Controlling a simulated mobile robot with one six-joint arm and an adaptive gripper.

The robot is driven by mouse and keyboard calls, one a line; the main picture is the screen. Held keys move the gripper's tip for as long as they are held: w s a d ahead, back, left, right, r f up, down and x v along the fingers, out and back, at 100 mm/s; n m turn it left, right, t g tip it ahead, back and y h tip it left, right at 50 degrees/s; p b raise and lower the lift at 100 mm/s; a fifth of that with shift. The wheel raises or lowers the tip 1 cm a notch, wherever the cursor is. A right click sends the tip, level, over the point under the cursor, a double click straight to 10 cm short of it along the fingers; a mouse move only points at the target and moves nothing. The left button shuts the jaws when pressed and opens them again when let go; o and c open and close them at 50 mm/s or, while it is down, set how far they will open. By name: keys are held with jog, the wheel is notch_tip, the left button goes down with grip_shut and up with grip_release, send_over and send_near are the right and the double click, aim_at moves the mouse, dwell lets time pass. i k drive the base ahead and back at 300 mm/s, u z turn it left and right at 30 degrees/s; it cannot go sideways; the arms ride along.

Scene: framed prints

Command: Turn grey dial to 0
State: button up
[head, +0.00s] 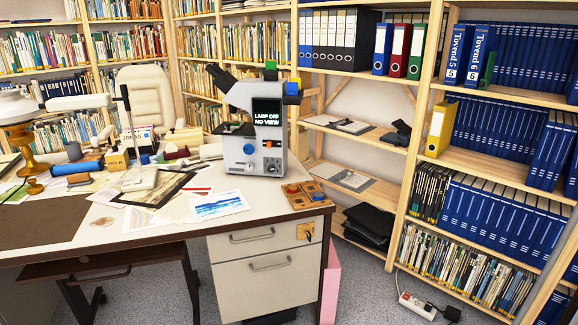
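A light grey microscope (240,98) stands on the right part of the desk, near its far edge. Its black screen (267,112) reads "LAMP OFF NO VIEW". A blue knob (248,149) sits on the lower front. A small round control that looks like the grey dial (272,166) sits low on the right of the front; its marks and setting are too small to read. A small dark strip with an orange spot (271,143) is just above it. My gripper is not visible in the head view.
Prints and papers (218,205) lie in front of the microscope. A wooden tray with coloured round pieces (304,195) sits at the desk's right corner. A brass-based lamp (18,140) and clutter fill the left.

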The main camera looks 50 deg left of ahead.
aim_at(271, 169)
jog(key=i, duration=1.15)
jog(key=u, duration=1.55)
